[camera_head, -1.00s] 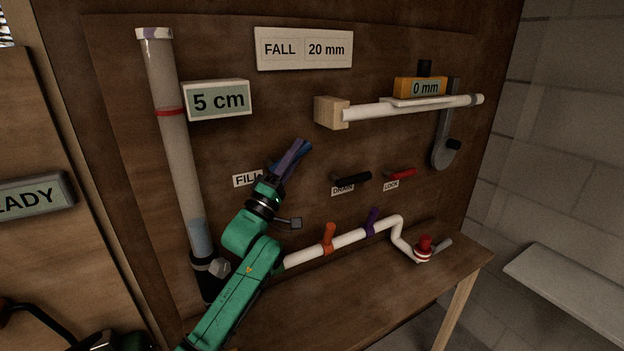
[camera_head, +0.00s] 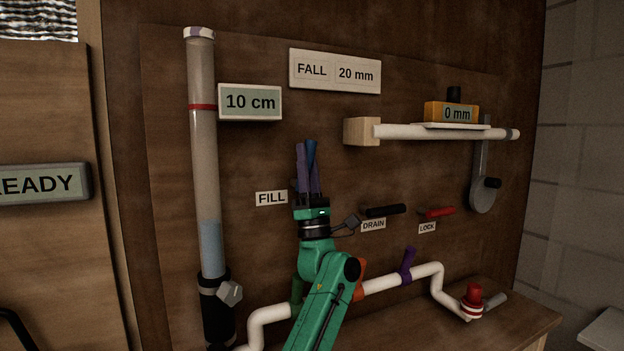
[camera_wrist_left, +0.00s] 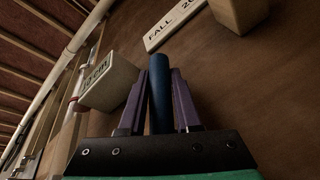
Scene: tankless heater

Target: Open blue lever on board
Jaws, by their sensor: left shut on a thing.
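The blue lever (camera_head: 311,153) on the board stands nearly upright, just right of the FILL label (camera_head: 271,198). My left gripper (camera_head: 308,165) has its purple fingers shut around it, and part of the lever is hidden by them. In the left wrist view the blue lever (camera_wrist_left: 160,95) stands between the two fingers (camera_wrist_left: 160,103). The wooden board (camera_head: 400,80) fills the wall ahead. My right gripper is not in view.
The clear tube (camera_head: 205,150) at left holds bluish water below its red ring, and its display (camera_head: 250,102) reads 10 cm. A black DRAIN lever (camera_head: 385,211) and a red LOCK lever (camera_head: 437,213) are to the right. A white pipe (camera_head: 390,282) with coloured handles runs below.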

